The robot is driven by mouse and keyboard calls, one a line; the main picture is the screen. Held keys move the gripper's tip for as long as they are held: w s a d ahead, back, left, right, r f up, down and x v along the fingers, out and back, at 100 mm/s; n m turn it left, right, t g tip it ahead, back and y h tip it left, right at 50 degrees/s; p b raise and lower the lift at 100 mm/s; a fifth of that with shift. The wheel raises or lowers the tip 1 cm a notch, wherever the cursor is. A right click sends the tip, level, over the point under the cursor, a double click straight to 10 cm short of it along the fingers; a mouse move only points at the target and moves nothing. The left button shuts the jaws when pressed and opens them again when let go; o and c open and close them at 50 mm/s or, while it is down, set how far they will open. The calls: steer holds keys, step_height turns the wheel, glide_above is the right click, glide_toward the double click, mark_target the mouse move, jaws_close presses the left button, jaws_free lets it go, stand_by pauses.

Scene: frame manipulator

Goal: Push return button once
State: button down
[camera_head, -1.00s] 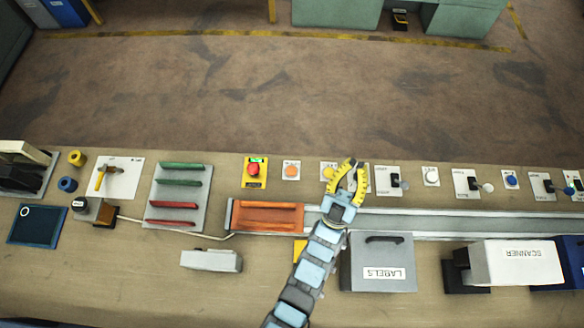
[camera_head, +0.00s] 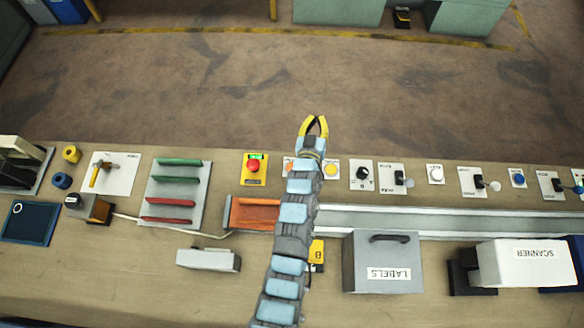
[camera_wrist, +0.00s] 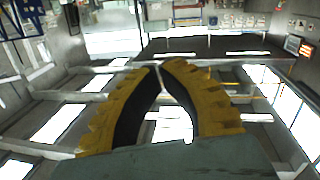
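My gripper (camera_head: 316,118) is raised over the table's far edge, with its fingers pointing away from the table. In the wrist view its fingertips (camera_wrist: 160,66) almost meet, with nothing between them. Below it is a row of controls: an orange button (camera_head: 287,164) partly hidden by my arm, a yellow button (camera_head: 331,169), a white button (camera_head: 435,174) and a blue button (camera_head: 518,179). A red button (camera_head: 253,166) sits on a yellow plate to the left. The labels are too small to read, so I cannot tell which is the return button.
A black knob (camera_head: 362,173) and lever switches (camera_head: 399,178) share the row. An orange carriage (camera_head: 255,213) sits on the rail (camera_head: 400,221), partly behind my arm. A grey LABELS box (camera_head: 382,262) and a white SCANNER (camera_head: 520,263) stand nearer.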

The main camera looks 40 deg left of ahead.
steer(key=a+f+g+h+b, duration=0.2)
steer(key=a+f+g+h, duration=0.2)
steer(key=f, duration=0.6)
steer(key=s+f+m+g+h+b, duration=0.1)
steer(key=s+f+g+h+b, duration=0.1)
steer(key=s+f+g+h, duration=0.2)
steer(key=shift+s+d+g+h, duration=0.35)
steer(key=shift+s+h, duration=0.25)
steer(key=shift+s, duration=0.6)
steer(key=shift+f, duration=0.15)
step_height(320, 180, down, 8)
steer(key=b, duration=0.4)
steer(key=shift+r, duration=0.25)
steer(key=shift+f+b, duration=0.55)
steer(key=shift+b, duration=0.05)
steer(key=shift+f, duration=0.2)
steer(key=shift+f+b, duration=0.25)
steer(key=shift+b, duration=0.2)
